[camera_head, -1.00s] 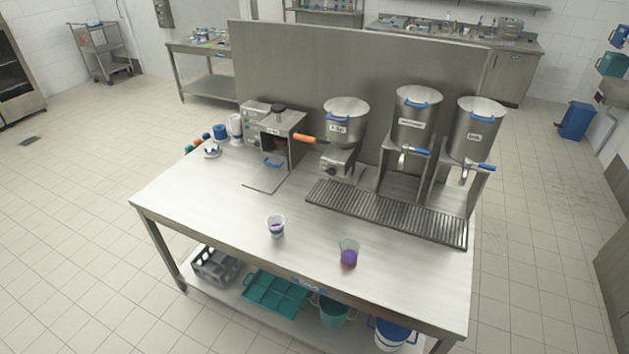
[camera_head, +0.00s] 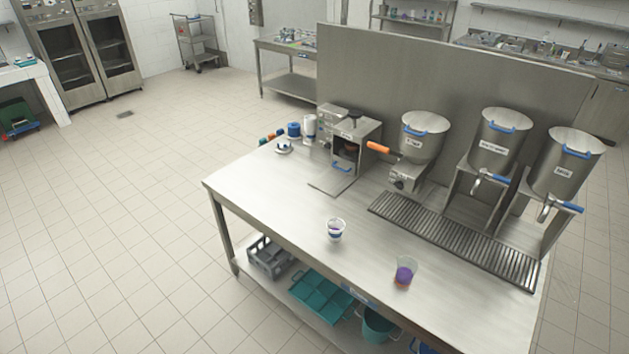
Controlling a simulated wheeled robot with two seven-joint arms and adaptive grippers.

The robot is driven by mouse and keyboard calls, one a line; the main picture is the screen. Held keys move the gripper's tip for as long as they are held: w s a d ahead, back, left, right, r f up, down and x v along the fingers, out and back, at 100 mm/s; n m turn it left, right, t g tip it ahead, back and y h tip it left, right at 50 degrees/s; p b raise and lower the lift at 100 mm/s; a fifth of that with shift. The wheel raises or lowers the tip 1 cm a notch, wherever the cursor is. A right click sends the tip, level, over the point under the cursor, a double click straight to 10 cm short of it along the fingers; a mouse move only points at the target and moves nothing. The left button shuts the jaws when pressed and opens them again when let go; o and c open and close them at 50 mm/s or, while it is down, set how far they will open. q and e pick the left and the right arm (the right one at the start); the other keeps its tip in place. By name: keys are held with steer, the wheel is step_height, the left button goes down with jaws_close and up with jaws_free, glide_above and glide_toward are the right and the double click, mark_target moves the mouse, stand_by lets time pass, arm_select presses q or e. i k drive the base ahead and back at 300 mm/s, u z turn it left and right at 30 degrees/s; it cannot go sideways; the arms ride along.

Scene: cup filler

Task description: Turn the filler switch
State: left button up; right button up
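The filler (camera_head: 422,145) is a steel hopper with a blue handle and a label, on a small boxy base at the back of the steel table. Its base (camera_head: 404,178) has a small dark knob on the front, too small to read its setting. An orange-handled lever (camera_head: 379,147) sticks out to the left of the hopper. Two more steel dispensers, the middle one (camera_head: 495,140) and the right one (camera_head: 563,165), have blue tap handles. A clear cup with purple contents (camera_head: 404,272) and a white-and-purple cup (camera_head: 336,229) stand on the table. Neither of my grippers is in view.
The steel table (camera_head: 270,195) has free room at its front and left. A drip grate (camera_head: 450,235) runs below the dispensers. A box-shaped machine (camera_head: 355,150) with an open front stands left of the filler. Teal trays (camera_head: 320,298) and a grey crate (camera_head: 268,258) are on the lower shelf.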

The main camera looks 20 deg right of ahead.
mark_target(400, 185)
steer(key=u, duration=0.55)
steer(key=i, duration=1.3)
steer(key=z, duration=2.4)
